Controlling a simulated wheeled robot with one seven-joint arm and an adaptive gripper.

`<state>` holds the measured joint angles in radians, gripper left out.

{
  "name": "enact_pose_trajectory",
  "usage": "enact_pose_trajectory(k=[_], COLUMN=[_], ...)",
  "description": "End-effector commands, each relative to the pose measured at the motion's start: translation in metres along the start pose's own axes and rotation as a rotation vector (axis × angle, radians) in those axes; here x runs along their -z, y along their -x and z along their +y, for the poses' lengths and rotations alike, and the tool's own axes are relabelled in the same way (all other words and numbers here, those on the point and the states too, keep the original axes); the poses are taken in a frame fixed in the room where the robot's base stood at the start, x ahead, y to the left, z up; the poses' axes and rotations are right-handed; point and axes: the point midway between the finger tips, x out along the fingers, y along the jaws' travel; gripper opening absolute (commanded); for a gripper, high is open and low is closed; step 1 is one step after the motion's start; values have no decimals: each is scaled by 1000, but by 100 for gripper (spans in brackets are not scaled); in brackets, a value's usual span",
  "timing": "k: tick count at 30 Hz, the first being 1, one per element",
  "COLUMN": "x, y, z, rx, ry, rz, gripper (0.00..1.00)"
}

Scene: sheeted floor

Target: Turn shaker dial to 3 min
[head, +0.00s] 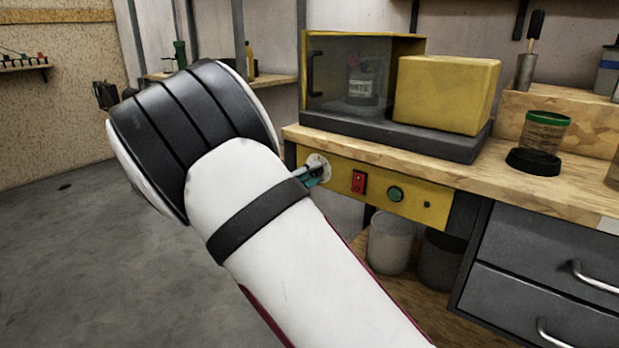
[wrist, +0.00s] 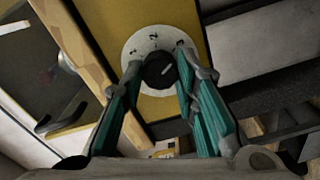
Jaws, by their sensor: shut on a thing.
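The shaker dial (wrist: 160,70) is a black knob on a round white scale plate (wrist: 136,46) with dark numbers, set in the yellow panel (wrist: 180,18). A light pointer line on the knob points up and to the right in the wrist view. Some numbers show along the plate's upper edge; which one the line meets is hard to tell. My gripper (wrist: 160,76) has its teal-padded fingers closed on either side of the knob. In the head view the plate (head: 318,160) shows partly behind my arm, with a fingertip beside it; the knob itself is hidden.
The yellow panel also carries a red switch (head: 358,182) and a green button (head: 396,194). Above it, the shaker cabinet (head: 345,75) with a dark clear front stands on the wooden bench. Grey drawers (head: 545,255) are at the right. Open floor (head: 70,260) lies at the left.

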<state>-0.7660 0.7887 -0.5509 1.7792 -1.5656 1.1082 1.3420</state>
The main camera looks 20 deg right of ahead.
Motion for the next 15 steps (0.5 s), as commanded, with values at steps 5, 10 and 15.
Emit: enact_pose_trajectory(k=[5, 10, 15], x=[0, 0, 0], y=[1, 1, 1], z=[-2, -2, -1], rx=[5, 5, 3], ry=[1, 1, 1], rz=[0, 0, 0], gripper=[0, 36, 48])
